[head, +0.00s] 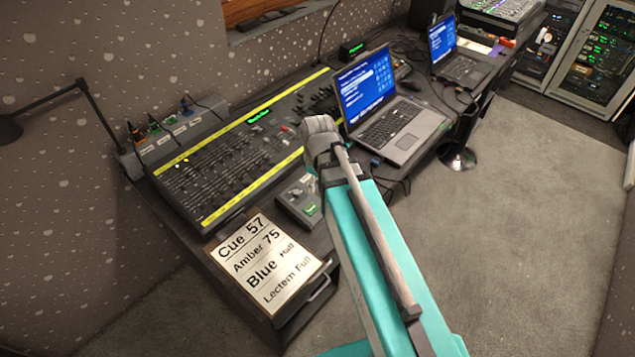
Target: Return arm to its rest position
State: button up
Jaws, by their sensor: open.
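My teal arm (362,225) reaches up from the bottom right to a grey rounded joint (320,135) in front of the desk's middle. No fingers of my gripper show, so I cannot see where it is. The lighting console (235,150), with rows of faders and yellow strips, lies on the desk behind and left of the arm. A small control box (298,198) with a green display sits just left of the arm. A cue sheet (266,260) reading "Cue 57, Amber 75, Blue Half, Lectern Full" lies at the desk's front left.
An open laptop (398,122) stands right of the arm's joint, and a second laptop (462,66) stands farther back. A black desk lamp (70,92) leans in from the left. Equipment racks (595,60) stand at the back right. Carpet (530,190) lies clear right of the arm.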

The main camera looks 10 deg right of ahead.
jog(key=shift+s+d+m, duration=0.15)
jog(key=shift+m, duration=0.15)
dwell(0.5)
jog(key=s+d+m, duration=0.1)
jog(key=m, duration=0.2)
jog(key=s+d+m, duration=0.1)
jog(key=s+m, duration=0.1)
jog(key=m, duration=0.1)
jog(key=s+d+m, duration=0.1)
jog(key=m, duration=0.2)
jog(key=shift+s, duration=0.25)
jog(key=shift+c, duration=0.3)
dwell(1.6)
